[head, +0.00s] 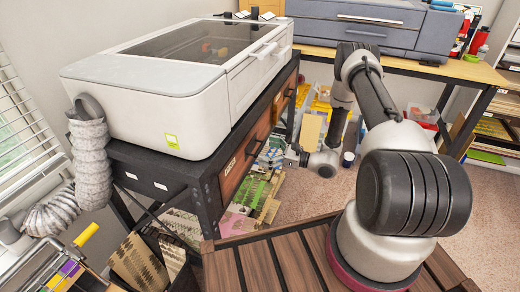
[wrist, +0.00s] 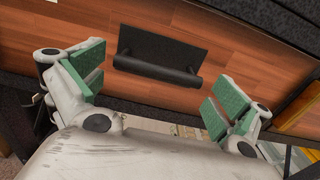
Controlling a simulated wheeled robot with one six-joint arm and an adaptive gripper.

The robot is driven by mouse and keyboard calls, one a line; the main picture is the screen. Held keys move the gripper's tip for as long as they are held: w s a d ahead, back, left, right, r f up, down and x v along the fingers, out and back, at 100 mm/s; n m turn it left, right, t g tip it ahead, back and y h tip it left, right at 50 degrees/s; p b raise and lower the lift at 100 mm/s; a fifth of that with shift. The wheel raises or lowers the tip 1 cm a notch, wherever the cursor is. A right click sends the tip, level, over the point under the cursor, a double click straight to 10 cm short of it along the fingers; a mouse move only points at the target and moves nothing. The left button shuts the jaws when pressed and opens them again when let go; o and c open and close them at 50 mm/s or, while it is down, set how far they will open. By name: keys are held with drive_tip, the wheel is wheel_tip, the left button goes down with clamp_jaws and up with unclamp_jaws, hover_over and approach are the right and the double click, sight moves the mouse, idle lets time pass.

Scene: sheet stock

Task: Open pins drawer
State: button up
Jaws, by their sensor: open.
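A wooden drawer front (head: 242,163) with a dark handle (head: 256,149) sits under the black table's top in the head view. A small label shows on it, too small to read. The wrist view shows a wooden drawer front (wrist: 220,35) with a black bar handle (wrist: 160,65), and the drawer looks shut. My gripper (wrist: 155,85) is open, its green-padded fingers apart on either side of the handle in the picture, holding nothing. In the head view my gripper (head: 292,155) is just right of the drawer front. Contact with the handle cannot be told.
A second drawer (head: 284,98) lies farther along the table (head: 205,180). A large white machine (head: 180,90) stands on top. Sheet stock (head: 262,195) is stored below. A wooden bench (head: 440,66) with a blue-grey machine is behind. Carpeted floor (head: 310,190) is free to the right.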

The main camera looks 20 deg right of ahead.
drive_tip(key=shift+x, duration=1.3)
drive_tip(key=c, duration=1.2)
drive_tip(key=v, duration=3.1)
drive_tip(key=shift+s+d, duration=0.1)
drive_tip(key=shift+s, duration=0.05)
drive_tip(key=o, duration=1.2)
drive_tip(key=v, duration=1.2)
